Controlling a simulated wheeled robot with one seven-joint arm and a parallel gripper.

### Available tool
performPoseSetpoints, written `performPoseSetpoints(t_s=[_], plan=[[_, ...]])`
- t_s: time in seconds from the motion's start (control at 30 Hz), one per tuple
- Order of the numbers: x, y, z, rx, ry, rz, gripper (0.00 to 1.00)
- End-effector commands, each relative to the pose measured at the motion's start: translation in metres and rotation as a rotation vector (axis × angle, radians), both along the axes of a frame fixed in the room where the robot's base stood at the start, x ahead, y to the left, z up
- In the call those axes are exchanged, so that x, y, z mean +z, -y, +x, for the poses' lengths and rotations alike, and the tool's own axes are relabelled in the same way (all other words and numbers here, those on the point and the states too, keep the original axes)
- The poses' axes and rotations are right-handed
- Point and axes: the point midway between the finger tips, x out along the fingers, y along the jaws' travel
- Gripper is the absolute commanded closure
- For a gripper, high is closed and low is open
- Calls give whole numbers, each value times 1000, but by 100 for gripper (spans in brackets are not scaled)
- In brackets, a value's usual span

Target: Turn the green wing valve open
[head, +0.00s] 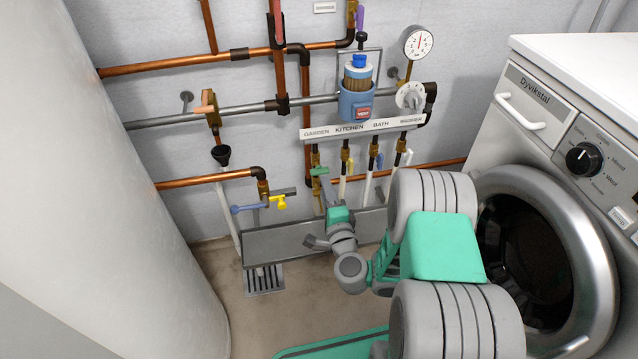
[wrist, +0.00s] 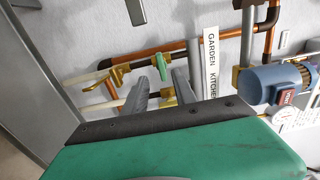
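The green wing valve (head: 319,171) sits on the brass fitting of the pipe under the GARDEN label. It also shows in the wrist view (wrist: 161,67) as a small green wing on brass, its long side running up and down the picture. My gripper (wrist: 160,84) is open, with two grey fingers apart. The green wing shows between and just beyond the fingertips. I cannot tell whether either finger touches it. In the head view my gripper (head: 325,192) is just below the valve, partly hidden by my wrist.
A yellow handle (head: 350,166) and a blue handle (head: 379,160) stand close to the right on neighbouring pipes. A grey trough (head: 285,240) lies below; a washing machine (head: 560,130) stands right.

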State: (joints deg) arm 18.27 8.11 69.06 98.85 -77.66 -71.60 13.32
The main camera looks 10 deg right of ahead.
Motion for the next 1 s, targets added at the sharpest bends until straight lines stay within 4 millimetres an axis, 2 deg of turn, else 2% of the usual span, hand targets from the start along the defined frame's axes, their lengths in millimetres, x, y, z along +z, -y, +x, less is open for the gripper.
performPoseSetpoints(t_s=[0.07,0.5,0.67,0.93,1.0], plan=[[5,-1,8,3,1,-3,67],[6,-2,64,7,-1,-5,67],[4,-2,72,5,1,-5,67],[3,-2,74,5,1,-6,67],[3,-2,74,5,1,-6,73]])
